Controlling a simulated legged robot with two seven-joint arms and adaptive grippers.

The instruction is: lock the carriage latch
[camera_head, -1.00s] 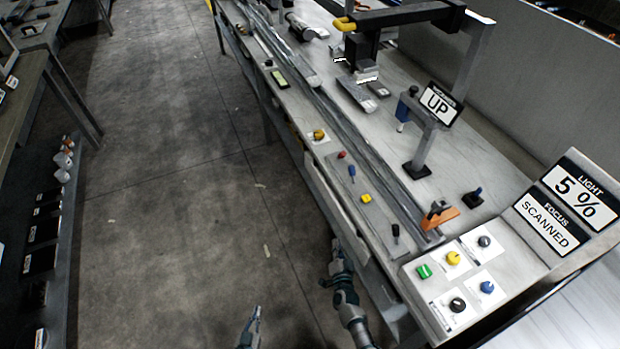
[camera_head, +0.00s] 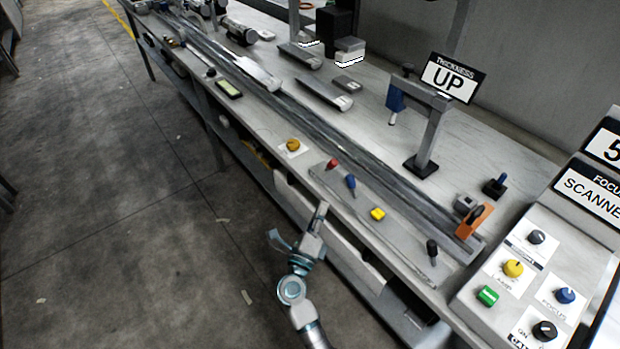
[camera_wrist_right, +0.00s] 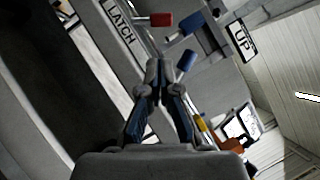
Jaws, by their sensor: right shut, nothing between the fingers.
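A lever with a red knob (camera_head: 332,165) stands on the strip along the bench's front edge. In the right wrist view a red handle (camera_wrist_right: 161,19) sits beside a label reading "LATCH" (camera_wrist_right: 119,22). A blue-handled lever (camera_head: 351,182) stands just right of it, and its blue handle also shows in the wrist view (camera_wrist_right: 187,60). My right gripper (camera_head: 320,212) is in front of the bench edge, short of the red knob and apart from it. In the wrist view its fingers (camera_wrist_right: 158,72) come together with nothing between them. My left gripper is out of view.
A yellow knob (camera_head: 377,214) and a black lever (camera_head: 432,248) continue along the strip. An orange piece (camera_head: 474,221) stands at the rail's near end. A control panel (camera_head: 487,318) with several knobs is at right. Floor at left is clear.

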